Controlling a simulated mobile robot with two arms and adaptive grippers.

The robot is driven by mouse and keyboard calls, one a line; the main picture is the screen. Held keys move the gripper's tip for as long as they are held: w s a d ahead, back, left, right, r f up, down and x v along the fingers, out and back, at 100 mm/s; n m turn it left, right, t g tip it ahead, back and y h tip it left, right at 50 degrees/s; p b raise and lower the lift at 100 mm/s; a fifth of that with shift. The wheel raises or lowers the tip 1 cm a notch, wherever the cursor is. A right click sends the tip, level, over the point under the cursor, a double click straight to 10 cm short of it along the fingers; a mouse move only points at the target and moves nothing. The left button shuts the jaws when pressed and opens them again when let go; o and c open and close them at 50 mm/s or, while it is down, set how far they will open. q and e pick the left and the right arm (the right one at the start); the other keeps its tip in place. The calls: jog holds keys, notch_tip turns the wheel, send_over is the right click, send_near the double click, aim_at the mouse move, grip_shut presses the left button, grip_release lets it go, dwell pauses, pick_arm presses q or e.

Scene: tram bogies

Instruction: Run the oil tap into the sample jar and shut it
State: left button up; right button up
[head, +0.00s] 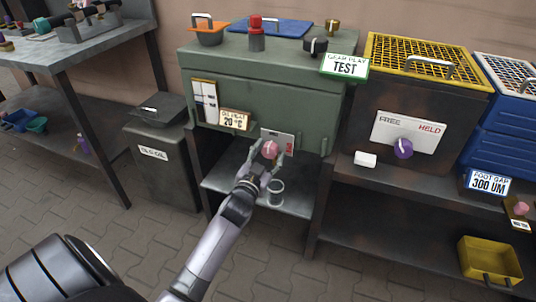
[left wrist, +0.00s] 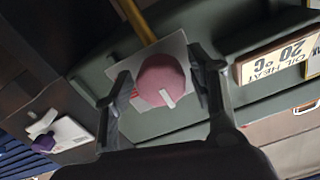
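The pink round tap knob (head: 270,149) with a white pointer mark sits on a pale plate on the front of the green gear oil box (head: 250,88). It also shows in the left wrist view (left wrist: 161,79). My left gripper (head: 268,163) reaches the knob, with one finger on each side of it. In the left wrist view the fingers (left wrist: 163,84) look open, with narrow gaps beside the knob. A grey cylindrical jar (head: 276,188) stands upright on the shelf below the knob. A brass pipe (left wrist: 138,20) shows beyond the plate. My right gripper is not in view.
An "OIL HEAT 20 °C" sign (head: 235,120) is left of the knob. A "FREE/HELD" plate (head: 409,132) with a purple knob (head: 403,148) is to the right. A yellow bin (head: 489,260) sits low at right. The shelf (head: 238,186) around the jar is mostly clear.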

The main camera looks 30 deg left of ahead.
pick_arm(q)
jog(key=c, duration=0.9)
jog(key=shift+r+m+p, duration=0.15)
jog(key=shift+m+p, duration=0.25)
jog(key=shift+p, duration=0.15)
jog(key=shift+m+p, duration=0.3)
jog(key=shift+m, duration=0.2)
jog(key=shift+m+p, duration=0.4)
jog(key=shift+m, duration=0.8)
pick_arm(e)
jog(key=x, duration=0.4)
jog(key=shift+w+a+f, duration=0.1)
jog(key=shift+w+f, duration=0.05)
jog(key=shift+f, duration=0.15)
pick_arm(q)
jog(key=o, duration=1.2)
jog(key=shift+c, duration=0.2)
jog(key=v, duration=1.2)
